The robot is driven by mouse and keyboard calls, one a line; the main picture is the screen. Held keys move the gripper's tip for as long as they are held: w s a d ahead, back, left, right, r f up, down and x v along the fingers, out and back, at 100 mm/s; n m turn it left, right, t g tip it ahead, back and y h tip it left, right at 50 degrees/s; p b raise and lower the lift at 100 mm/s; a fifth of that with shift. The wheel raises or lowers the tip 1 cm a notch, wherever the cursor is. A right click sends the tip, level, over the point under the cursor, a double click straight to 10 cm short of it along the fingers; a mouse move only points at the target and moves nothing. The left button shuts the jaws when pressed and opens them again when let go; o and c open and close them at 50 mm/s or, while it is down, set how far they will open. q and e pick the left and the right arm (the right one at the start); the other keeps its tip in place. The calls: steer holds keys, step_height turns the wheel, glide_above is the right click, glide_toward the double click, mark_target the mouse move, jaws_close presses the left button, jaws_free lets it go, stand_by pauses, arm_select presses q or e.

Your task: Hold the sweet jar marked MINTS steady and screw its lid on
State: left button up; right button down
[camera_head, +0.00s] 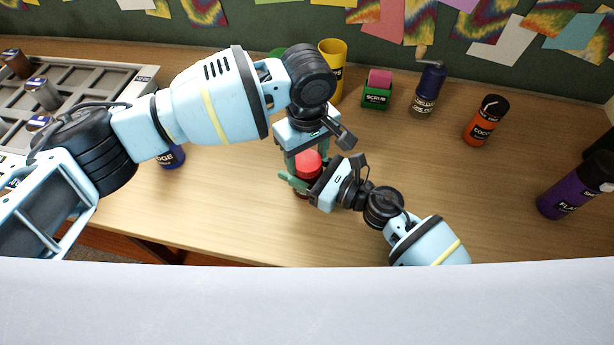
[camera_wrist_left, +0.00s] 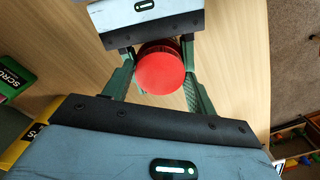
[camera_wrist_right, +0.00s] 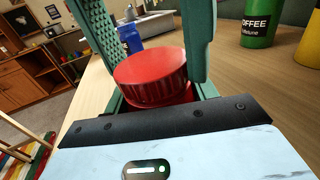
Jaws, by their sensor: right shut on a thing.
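The jar (camera_wrist_right: 180,99) is red and stands upright on the table, mostly hidden behind its lid and my grippers; its label cannot be read. The red ribbed lid (camera_head: 308,162) rests on top of the jar; it also shows in the left wrist view (camera_wrist_left: 160,72) and the right wrist view (camera_wrist_right: 150,75). I cannot tell how tight it is. My left gripper (camera_head: 306,160) points down from above, open, its fingers on either side of the lid. My right gripper (camera_head: 302,184) reaches in from the right, low down, shut on the jar's body.
Behind stand a yellow container (camera_head: 332,60), a green SCRUB box (camera_head: 377,97), a blue grinder (camera_head: 428,88) and an orange COCOA jar (camera_head: 486,120). A purple bottle (camera_head: 572,190) stands at right, a grey tray (camera_head: 115,82) at left.

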arm_select(q)
steer(key=c, duration=0.4)
steer(key=shift+m, duration=1.7)
steer(key=o, duration=1.1)
steer(key=shift+r, duration=0.1)
steer(key=shift+r, duration=2.15)
steer(key=shift+c, duration=0.4)
